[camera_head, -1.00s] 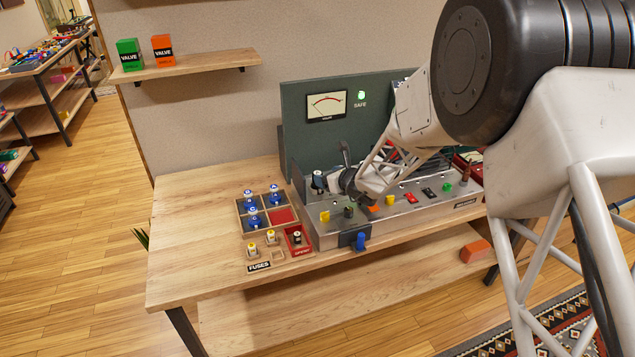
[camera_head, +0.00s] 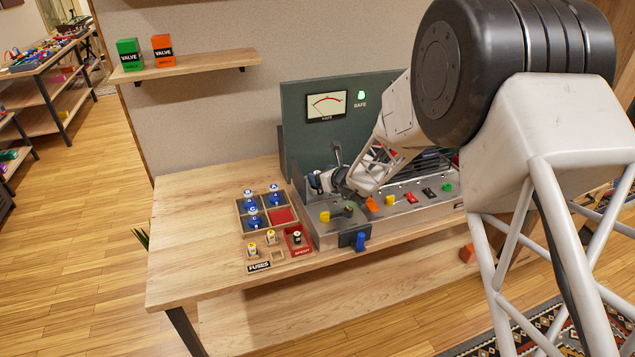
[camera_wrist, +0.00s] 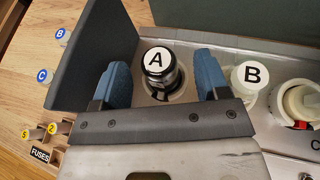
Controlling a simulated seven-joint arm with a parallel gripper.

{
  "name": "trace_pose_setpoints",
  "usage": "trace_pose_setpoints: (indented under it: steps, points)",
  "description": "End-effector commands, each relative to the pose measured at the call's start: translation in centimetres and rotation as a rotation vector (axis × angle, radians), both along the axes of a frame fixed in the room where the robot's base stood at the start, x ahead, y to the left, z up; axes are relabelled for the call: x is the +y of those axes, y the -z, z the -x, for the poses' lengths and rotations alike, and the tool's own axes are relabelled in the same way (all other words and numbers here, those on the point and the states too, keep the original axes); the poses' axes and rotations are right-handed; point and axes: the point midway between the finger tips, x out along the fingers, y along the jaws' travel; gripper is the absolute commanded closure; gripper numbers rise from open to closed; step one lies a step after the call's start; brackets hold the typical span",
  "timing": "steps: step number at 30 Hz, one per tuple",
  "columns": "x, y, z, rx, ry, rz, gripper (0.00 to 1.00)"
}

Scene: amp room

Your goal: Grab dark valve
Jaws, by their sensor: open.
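The dark valve (camera_wrist: 160,82) stands upright in a socket of the metal amp chassis (camera_wrist: 233,44). It has a white cap marked A and a dark glassy body. My gripper (camera_wrist: 161,76) is open, with one blue finger on each side of the dark valve. Small gaps show between the fingers and the valve. In the head view my gripper (camera_head: 328,181) is at the left end of the amp, and it largely hides the valve there. A paler valve marked B (camera_wrist: 249,77) stands just right of the right finger.
A socket marked C (camera_wrist: 300,101) is further right. The green meter panel (camera_head: 300,140) rises behind the amp. Left of it are a tray of blue-based valves (camera_head: 240,212) and fuses (camera_head: 271,237). The table's left side (camera_head: 195,220) is clear.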

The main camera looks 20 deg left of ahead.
Motion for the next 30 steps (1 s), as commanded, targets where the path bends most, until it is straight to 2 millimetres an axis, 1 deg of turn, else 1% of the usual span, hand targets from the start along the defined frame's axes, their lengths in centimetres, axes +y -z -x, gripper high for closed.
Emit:
trace_pose_setpoints:
  steps: [6, 14, 30]
  points:
    - [1.8, 0.9, -0.7, 0.000, -0.001, 0.000, 0.32]
    - [3.4, 1.6, -1.5, 0.000, 0.000, 0.000, 0.32]
    - [3.5, 1.7, -1.6, 0.000, 0.000, 0.000, 0.32]
